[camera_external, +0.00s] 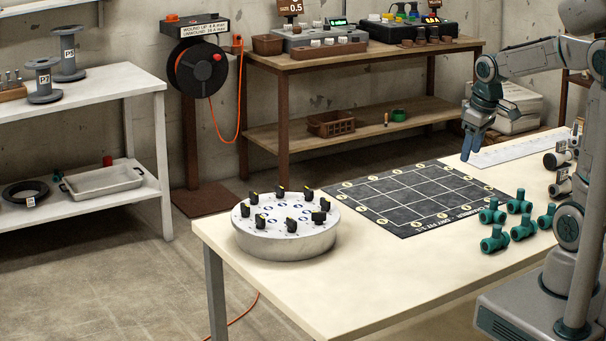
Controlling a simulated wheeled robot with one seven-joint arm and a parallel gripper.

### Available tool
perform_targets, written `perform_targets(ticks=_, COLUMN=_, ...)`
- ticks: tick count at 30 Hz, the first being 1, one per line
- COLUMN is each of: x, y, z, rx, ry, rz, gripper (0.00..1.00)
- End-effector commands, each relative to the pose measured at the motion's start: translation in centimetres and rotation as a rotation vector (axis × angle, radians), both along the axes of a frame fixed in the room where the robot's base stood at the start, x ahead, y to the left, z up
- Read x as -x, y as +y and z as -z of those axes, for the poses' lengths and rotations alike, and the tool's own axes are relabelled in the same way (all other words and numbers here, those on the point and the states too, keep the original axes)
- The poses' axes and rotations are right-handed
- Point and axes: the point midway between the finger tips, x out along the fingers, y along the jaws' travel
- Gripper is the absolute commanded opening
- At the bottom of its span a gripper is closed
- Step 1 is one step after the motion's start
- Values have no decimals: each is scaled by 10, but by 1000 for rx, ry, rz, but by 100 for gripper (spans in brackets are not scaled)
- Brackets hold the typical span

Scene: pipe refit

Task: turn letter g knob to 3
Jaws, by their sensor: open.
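A round, light-grey drum (287,240) stands near the left end of the pale table. Several black knobs with small yellow marks, such as one front knob (291,224), stand in a ring on its top. Blue markings show between them, too small to read, so I cannot tell which knob is letter g or where it points. My gripper (470,152) hangs above the right back of the table, fingers down, empty and open. It is well apart from the drum, to its right and farther back.
A black grid mat (412,197) lies right of the drum. Several teal pipe fittings (495,239) stand near my base at the right. A white strip (515,149) lies at the back right. The table's front left is clear.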

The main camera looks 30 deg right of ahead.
Motion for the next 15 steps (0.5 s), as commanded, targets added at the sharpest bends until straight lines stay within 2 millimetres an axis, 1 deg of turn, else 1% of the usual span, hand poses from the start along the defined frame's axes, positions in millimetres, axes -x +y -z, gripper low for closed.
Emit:
perform_targets(ticks=1, x=-20, y=9, z=-6, rx=-2, ry=7, rz=-61, gripper=55)
perform_targets(ticks=3, x=-44, y=22, z=-11, rx=-4, ry=10, rz=-157, gripper=55)
perform_targets(ticks=7, x=-88, y=48, z=-16, rx=-16, ry=15, rz=-333, gripper=55)
perform_targets(ticks=9, x=-111, y=63, z=-16, rx=-25, ry=11, rz=-427, gripper=55)
perform_targets(ticks=11, x=-129, y=76, z=-15, rx=-35, ry=10, rz=-509, gripper=55)
perform_targets(ticks=15, x=-171, y=108, z=-8, rx=-63, ry=-2, rz=-695, gripper=55)
